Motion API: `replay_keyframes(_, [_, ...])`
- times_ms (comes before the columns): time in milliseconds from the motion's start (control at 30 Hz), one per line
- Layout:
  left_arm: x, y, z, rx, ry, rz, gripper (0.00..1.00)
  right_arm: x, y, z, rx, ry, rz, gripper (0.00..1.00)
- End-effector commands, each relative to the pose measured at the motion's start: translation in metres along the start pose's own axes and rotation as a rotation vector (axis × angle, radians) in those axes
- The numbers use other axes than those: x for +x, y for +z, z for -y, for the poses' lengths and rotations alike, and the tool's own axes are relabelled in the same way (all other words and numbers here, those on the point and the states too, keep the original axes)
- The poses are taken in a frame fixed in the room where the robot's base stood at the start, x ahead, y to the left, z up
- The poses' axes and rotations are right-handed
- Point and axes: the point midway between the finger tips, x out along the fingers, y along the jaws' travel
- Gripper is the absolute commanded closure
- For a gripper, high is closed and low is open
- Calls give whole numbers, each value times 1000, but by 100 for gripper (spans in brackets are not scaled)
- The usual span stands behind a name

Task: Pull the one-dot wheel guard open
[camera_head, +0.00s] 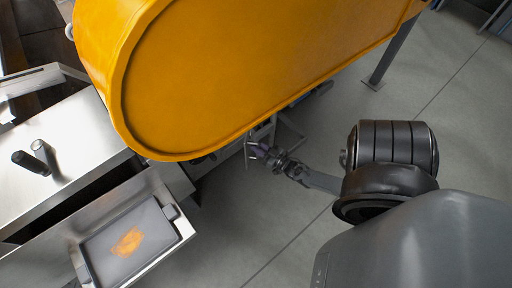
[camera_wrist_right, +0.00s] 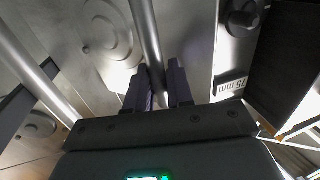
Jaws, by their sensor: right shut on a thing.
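My right gripper (camera_head: 259,150) reaches in from the right, low under the edge of a large orange rounded cover (camera_head: 250,65). In the right wrist view the two dark fingers of the gripper (camera_wrist_right: 158,88) are closed around a slim metal bar (camera_wrist_right: 149,35), which runs up between them. Behind the bar is a grey metal panel with a round raised disc (camera_wrist_right: 105,32). I see no dot mark, so I cannot tell which guard the bar belongs to. My left gripper is not in view.
Open grey floor (camera_head: 440,115) lies at right.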

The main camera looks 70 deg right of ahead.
Motion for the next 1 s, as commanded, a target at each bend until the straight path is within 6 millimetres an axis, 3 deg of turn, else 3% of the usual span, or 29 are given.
replay_keyframes(167, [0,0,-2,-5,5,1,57,-1,2,-1,-1,3,7,100])
replay_keyframes(200, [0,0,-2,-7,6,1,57,-1,2,-1,-1,3,8,77])
replay_keyframes(300, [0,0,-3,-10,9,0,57,-1,2,-1,-1,2,7,62])
replay_keyframes(767, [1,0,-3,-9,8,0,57,1,1,1,0,1,3,62])
replay_keyframes(1000, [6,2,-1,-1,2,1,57,16,2,13,2,-1,0,62])
